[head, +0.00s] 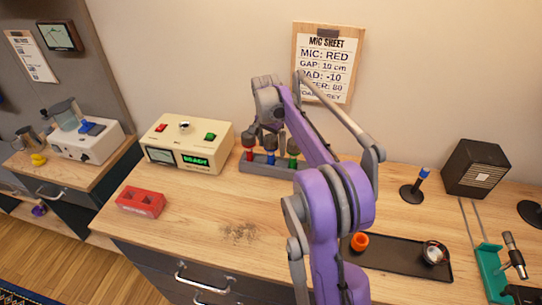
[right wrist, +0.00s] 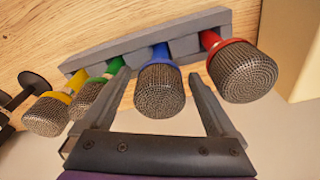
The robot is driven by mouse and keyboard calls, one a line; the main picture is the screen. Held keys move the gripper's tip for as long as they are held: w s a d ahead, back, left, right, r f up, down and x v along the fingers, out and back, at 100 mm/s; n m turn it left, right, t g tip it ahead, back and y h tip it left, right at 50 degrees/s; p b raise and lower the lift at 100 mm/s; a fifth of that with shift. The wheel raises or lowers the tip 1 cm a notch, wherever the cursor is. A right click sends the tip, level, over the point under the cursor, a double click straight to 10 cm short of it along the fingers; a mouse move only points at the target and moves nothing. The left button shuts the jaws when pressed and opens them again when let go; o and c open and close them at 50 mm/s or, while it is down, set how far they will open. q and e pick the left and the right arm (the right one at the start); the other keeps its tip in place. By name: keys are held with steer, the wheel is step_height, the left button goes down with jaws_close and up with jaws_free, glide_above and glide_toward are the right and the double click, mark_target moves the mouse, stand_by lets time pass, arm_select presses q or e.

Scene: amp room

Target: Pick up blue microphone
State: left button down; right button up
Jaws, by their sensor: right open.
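The blue microphone (right wrist: 160,84) stands in a grey rack (right wrist: 110,52) between a red microphone (right wrist: 243,70) and a green microphone (right wrist: 88,97). In the head view its blue collar (head: 270,159) shows low in the rack. My right gripper (right wrist: 159,76) is open, with one finger on each side of the blue microphone's mesh head. The left finger passes between the blue and green microphones, the right one between blue and red. I cannot tell whether either finger touches it. In the head view my right gripper (head: 267,122) is above the rack. My left gripper is out of view.
A yellow microphone (right wrist: 50,110) also stands in the rack. A cream meter box (head: 191,146) is close to the rack's left. A red block (head: 141,201), a dark tray (head: 395,262) and a black speaker (head: 475,169) are on the bench. The front middle is mostly clear.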

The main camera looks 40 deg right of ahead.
jaws_close()
stand_by(0.5)
step_height(320, 180, up, 10)
steer(key=shift+f+p, duration=0.1)
steer(key=shift+p, duration=0.3)
stand_by(0.3)
